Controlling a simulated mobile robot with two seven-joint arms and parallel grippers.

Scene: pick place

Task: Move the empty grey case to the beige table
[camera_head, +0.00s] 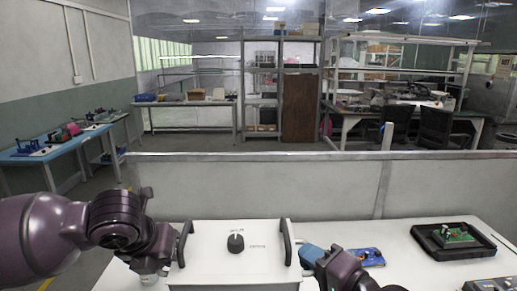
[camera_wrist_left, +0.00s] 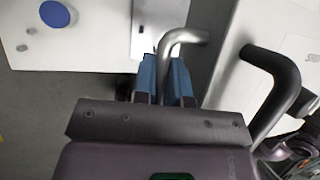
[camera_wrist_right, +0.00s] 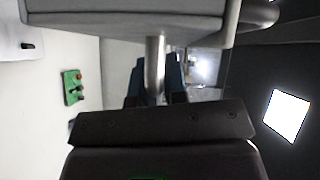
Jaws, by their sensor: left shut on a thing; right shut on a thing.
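The case (camera_head: 225,262) is a pale grey box in the middle front of the head view, with a dark bar handle at its left and right sides and a black knob on top. Its underside or side also shows grey in the right wrist view (camera_wrist_right: 120,18). My right gripper (camera_head: 309,254) is at the right handle. In the right wrist view its blue fingers (camera_wrist_right: 156,80) are shut around a metal bar. My left gripper (camera_wrist_left: 167,78) is shut on a metal bar of the case in the left wrist view. Its fingertips are hidden in the head view.
A pale table (camera_head: 408,272) lies at the front right. It holds a black tray (camera_head: 478,250) with a green board, and a blue item (camera_head: 367,256). A low grey partition (camera_head: 300,185) runs behind. A blue table (camera_head: 85,142) and shelves (camera_head: 262,90) stand farther back.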

